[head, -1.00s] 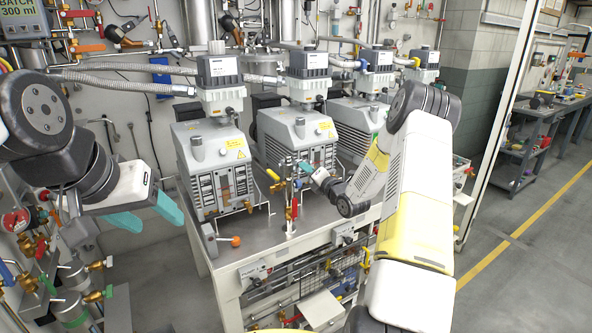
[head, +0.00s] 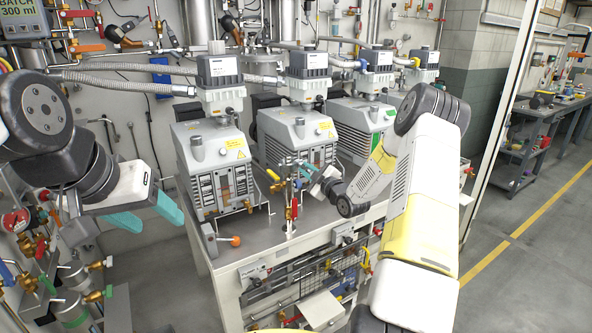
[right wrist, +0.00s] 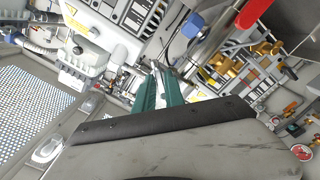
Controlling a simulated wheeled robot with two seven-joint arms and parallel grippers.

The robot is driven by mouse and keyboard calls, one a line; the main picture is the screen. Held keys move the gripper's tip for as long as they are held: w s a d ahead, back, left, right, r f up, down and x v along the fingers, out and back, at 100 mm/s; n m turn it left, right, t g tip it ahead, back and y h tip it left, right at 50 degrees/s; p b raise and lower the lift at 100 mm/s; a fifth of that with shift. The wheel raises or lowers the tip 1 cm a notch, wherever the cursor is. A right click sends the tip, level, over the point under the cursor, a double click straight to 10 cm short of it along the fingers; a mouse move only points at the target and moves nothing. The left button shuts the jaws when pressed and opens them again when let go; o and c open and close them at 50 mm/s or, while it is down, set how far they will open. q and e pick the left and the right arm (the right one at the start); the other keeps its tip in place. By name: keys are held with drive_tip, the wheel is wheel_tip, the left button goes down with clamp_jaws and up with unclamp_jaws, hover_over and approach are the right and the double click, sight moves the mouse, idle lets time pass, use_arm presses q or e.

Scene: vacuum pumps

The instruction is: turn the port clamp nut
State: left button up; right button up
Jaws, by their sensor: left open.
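A small upright valve fitting (head: 291,212) with red and brass parts stands at the front edge of the pump bench, before the second pump. I cannot make out the port clamp nut on it for certain. My right gripper (head: 304,174) is beside the top of this fitting, on its right. In the right wrist view its teal fingers (right wrist: 160,88) lie close together, with a pale metal part near their tips. I cannot tell whether they grip it. My left gripper (head: 150,215) is open and empty, to the left of the bench, away from the pumps.
Several grey vacuum pumps (head: 213,165) stand in a row on the metal bench (head: 262,238). An orange-knobbed part (head: 235,241) lies at the bench's front left. Hoses (head: 130,82) and pipes line the wall behind. Clear floor (head: 530,270) lies to the right.

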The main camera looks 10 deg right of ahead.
drive_tip(key=shift+o, duration=1.3)
drive_tip(key=shift+s+d, duration=0.1)
drive_tip(key=shift+s, duration=0.1)
drive_tip(key=shift+v, duration=0.8)
drive_tip(key=v, duration=0.6)
